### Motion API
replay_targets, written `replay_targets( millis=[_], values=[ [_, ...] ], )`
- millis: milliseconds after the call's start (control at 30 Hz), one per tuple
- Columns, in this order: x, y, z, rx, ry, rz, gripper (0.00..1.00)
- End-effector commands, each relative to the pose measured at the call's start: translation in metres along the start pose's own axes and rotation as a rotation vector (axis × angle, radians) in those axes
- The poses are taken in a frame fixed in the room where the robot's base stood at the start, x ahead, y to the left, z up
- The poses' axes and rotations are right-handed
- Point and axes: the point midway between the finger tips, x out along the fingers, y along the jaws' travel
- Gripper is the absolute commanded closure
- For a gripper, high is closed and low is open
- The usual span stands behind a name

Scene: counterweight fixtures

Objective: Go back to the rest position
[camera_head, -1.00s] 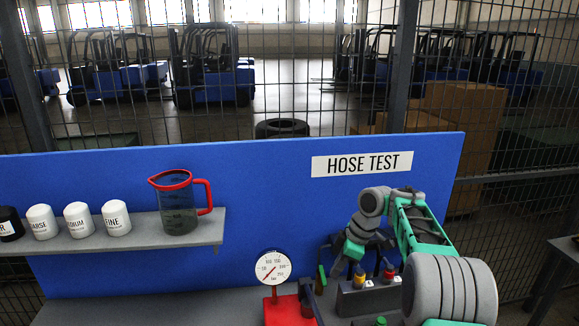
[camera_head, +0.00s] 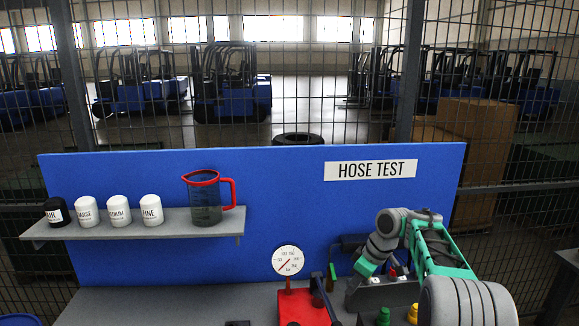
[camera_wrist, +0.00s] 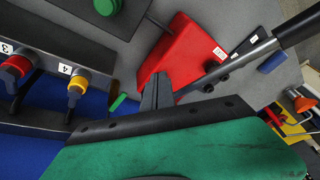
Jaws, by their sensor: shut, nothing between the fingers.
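My gripper (camera_wrist: 157,93) shows in the wrist view as two dark narrow fingers lying together, shut and empty. They appear in front of a red block (camera_wrist: 190,45), and I cannot tell the gap between them. In the head view my arm bends down from the right over the bench, and its green end part is above the valve block (camera_head: 385,292). The fingertips cannot be made out there.
A red hand pump (camera_head: 305,309) with a dial gauge (camera_head: 288,260) stands left of my arm. A shelf (camera_head: 135,229) holds a jug (camera_head: 205,200) and several small jars. The wrist view shows a red knob (camera_wrist: 15,66) and a yellow knob (camera_wrist: 76,86).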

Motion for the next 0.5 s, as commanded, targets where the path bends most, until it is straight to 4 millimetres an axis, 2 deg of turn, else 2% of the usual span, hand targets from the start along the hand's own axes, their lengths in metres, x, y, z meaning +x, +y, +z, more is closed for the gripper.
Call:
replay_targets(
  millis=[33, 167, 300, 400, 500],
  values=[
    [0.014, -0.002, 0.01, 0.093, -0.012, -0.013, 1.0],
    [0.045, -0.012, 0.037, 0.311, -0.055, -0.04, 1.0],
    [0.073, -0.034, 0.074, 0.542, -0.123, -0.059, 1.0],
    [0.079, -0.055, 0.101, 0.705, -0.174, -0.043, 1.0],
    [0.074, -0.083, 0.129, 0.859, -0.224, 0.0, 1.0]
  ],
)
